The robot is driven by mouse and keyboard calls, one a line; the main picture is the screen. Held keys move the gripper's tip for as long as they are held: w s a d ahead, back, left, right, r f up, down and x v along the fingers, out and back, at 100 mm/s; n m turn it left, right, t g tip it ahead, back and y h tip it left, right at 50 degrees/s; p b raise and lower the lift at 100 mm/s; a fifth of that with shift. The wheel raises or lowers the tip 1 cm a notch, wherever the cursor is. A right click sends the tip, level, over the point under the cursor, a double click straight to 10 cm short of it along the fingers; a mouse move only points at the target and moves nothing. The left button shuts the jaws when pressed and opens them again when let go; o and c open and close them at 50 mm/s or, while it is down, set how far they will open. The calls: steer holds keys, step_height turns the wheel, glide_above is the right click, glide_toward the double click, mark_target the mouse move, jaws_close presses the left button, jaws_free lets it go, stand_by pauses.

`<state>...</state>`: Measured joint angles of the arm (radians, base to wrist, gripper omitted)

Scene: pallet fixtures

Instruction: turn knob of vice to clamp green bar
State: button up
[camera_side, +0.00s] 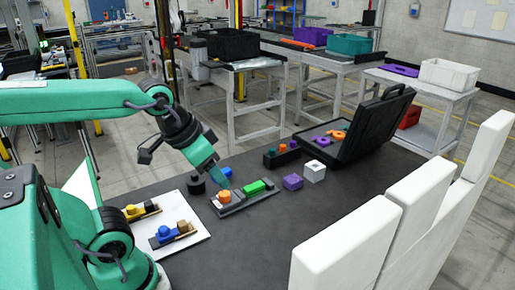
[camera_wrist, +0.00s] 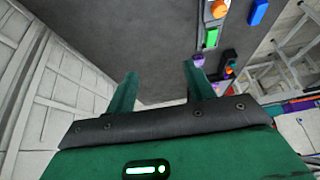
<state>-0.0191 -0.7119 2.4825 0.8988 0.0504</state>
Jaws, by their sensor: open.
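The vice (camera_side: 236,207) is a dark grey fixture on the black table. An orange knob (camera_side: 223,197) stands at its left end, and the green bar (camera_side: 253,187) lies at its right part. In the wrist view, the orange knob (camera_wrist: 219,9) and green bar (camera_wrist: 211,37) show near the top, right of my fingers. My gripper (camera_side: 223,181) points down just above the knob in the side view; contact cannot be told. In the wrist view my gripper (camera_wrist: 160,80) has its two green fingers apart with nothing between them.
A white board (camera_side: 183,228) with yellow and blue fixtures lies left. A black cylinder (camera_side: 196,185) stands behind my gripper. A purple block (camera_side: 292,181), a white block (camera_side: 314,171) and an open black case (camera_side: 365,135) are right. White panels (camera_side: 340,245) line the front right.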

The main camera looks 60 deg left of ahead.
steer(key=w+a+f+m+g, duration=0.3)
steer(key=w+a+f+m, duration=0.1)
steer(key=w+a, duration=0.3)
steer(key=m+g, duration=0.2)
steer(key=m, duration=0.2)
glide_toward(224, 193)
steer(key=shift+w+d+f, duration=0.15)
steer(key=shift+d+f, duration=0.05)
steer(key=shift+a+f+m, duration=0.3)
steer(key=shift+f, duration=0.15)
steer(key=shift+f, duration=3.75)
steer(key=shift+c, duration=0.3)
steer(key=c, duration=0.9)
